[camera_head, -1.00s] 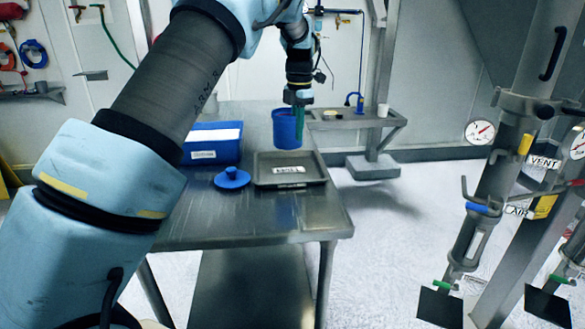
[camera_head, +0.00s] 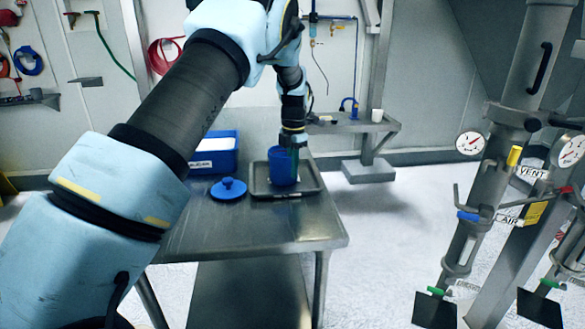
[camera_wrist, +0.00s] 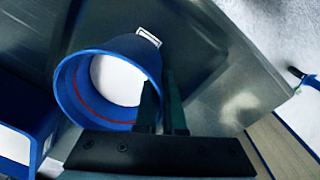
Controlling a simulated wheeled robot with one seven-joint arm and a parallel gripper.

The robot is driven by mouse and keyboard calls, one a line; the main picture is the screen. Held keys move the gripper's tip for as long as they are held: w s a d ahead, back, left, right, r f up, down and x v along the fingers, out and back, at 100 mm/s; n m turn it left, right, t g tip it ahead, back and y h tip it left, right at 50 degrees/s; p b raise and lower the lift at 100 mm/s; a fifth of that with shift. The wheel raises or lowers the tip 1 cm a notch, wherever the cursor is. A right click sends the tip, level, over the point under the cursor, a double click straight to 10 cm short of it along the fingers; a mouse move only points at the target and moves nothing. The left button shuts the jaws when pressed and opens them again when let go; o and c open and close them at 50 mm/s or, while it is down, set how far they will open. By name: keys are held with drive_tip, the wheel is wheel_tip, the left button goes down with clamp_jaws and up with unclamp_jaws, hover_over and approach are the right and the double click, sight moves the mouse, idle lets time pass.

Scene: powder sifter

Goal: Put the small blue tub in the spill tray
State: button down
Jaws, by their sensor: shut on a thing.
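The small blue tub (camera_head: 281,168) is upright, gripped by its wall. It is inside the outline of the grey spill tray (camera_head: 310,180), low over or on its floor; I cannot tell whether it touches. My gripper (camera_head: 293,150) is shut on the tub's right side. In the wrist view the tub (camera_wrist: 88,62) shows its open mouth, a white area inside and a red line around the inner wall. One finger of the gripper (camera_wrist: 163,108) is inside the rim, the other outside. The tub hides part of the tray.
A blue lid (camera_head: 228,189) with a knob lies on the steel table (camera_head: 260,228), left of the tray. A blue bin (camera_head: 214,150) stands behind it. A small shelf (camera_head: 350,126) with a white cup (camera_head: 377,115) is at the back right. The table's front is clear.

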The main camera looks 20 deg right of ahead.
drive_tip(key=c, duration=1)
unclamp_jaws()
wheel_tip(320, 180, up, 12)
drive_tip(key=b, duration=0.2)
drive_tip(key=a+f+m, duration=0.3)
drive_tip(key=a+m, duration=0.6)
drive_tip(key=a, duration=1.4)
drive_tip(key=s+a+f+m, duration=0.2)
drive_tip(key=s+a+m, duration=0.4)
drive_tip(key=s+a, duration=0.3)
drive_tip(key=s+a+f+m+t, duration=0.1)
drive_tip(key=s+a+f+m, duration=0.2)
drive_tip(key=s+a+m, duration=0.3)
drive_tip(key=s+a, duration=0.2)
drive_tip(key=s, duration=0.1)
drive_tip(key=shift+a+m, duration=0.3)
drive_tip(key=shift+a, duration=0.05)
drive_tip(key=shift+w, duration=0.1)
